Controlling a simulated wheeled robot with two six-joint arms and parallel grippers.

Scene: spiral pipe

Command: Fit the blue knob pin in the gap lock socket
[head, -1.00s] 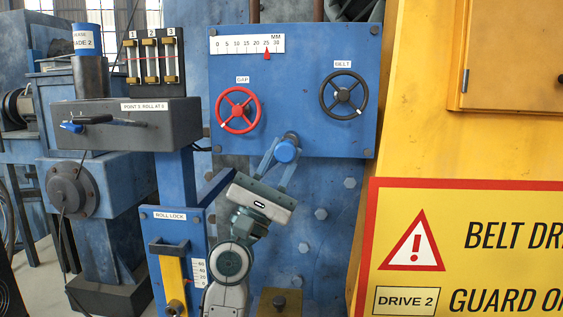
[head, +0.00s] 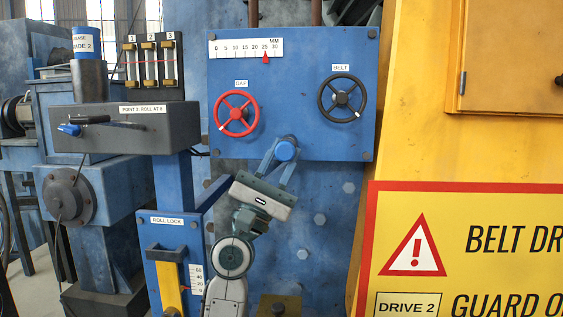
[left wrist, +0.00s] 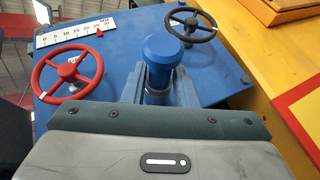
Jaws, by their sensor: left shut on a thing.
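A blue knob pin (head: 285,151) is at the lower middle of the blue panel (head: 310,100), below and between the two handwheels. My left gripper (head: 283,160) reaches up to it from below and is shut on it. The left wrist view shows the knob (left wrist: 162,52) upright between the two fingers (left wrist: 160,88). The knob's lower end is hidden behind the gripper body, so I cannot tell how deep it sits in a socket. My right gripper is not in view.
A red handwheel (head: 237,114) labelled GAP and a black handwheel (head: 341,98) labelled BELT stand out from the panel. A millimetre scale (head: 246,48) is above. A grey box (head: 125,128) is at left, and a yellow guard (head: 480,110) at right.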

